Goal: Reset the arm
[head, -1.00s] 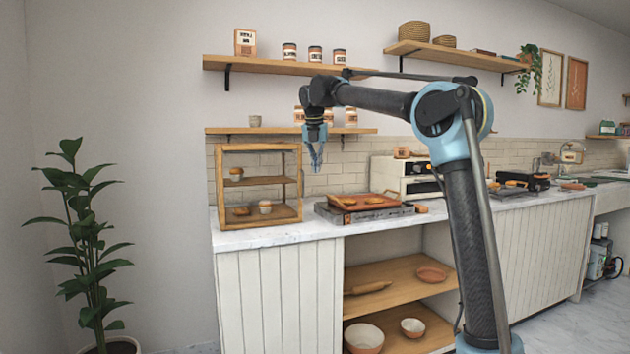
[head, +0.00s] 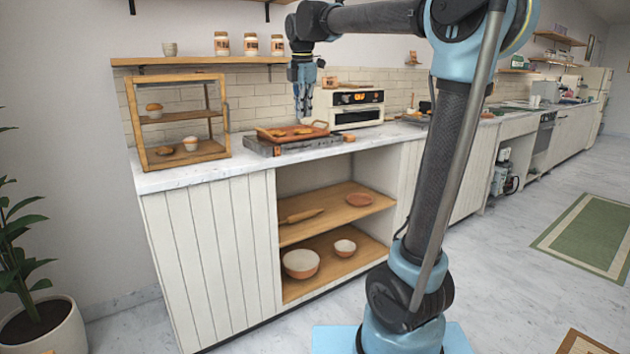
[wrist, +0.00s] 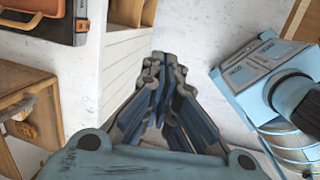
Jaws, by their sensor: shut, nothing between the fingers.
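My gripper (head: 303,112) hangs pointing down at the end of my raised arm, in front of the counter and the orange tray in the head view. Its fingers are together with nothing between them. It also shows in the wrist view (wrist: 158,75), where the closed blue fingers point at the pale floor and the white cabinet front. My arm stands upright on my blue base in the right half of the head view, bending over to the left at the top.
A wooden display case (head: 136,117) with buns stands on the marble counter (head: 190,177). Right of it are a tray (head: 318,127) with food on a grill (head: 262,147) and a toaster oven (head: 356,118). Open shelves below hold bowls (head: 300,264). A potted plant (head: 45,325) stands left.

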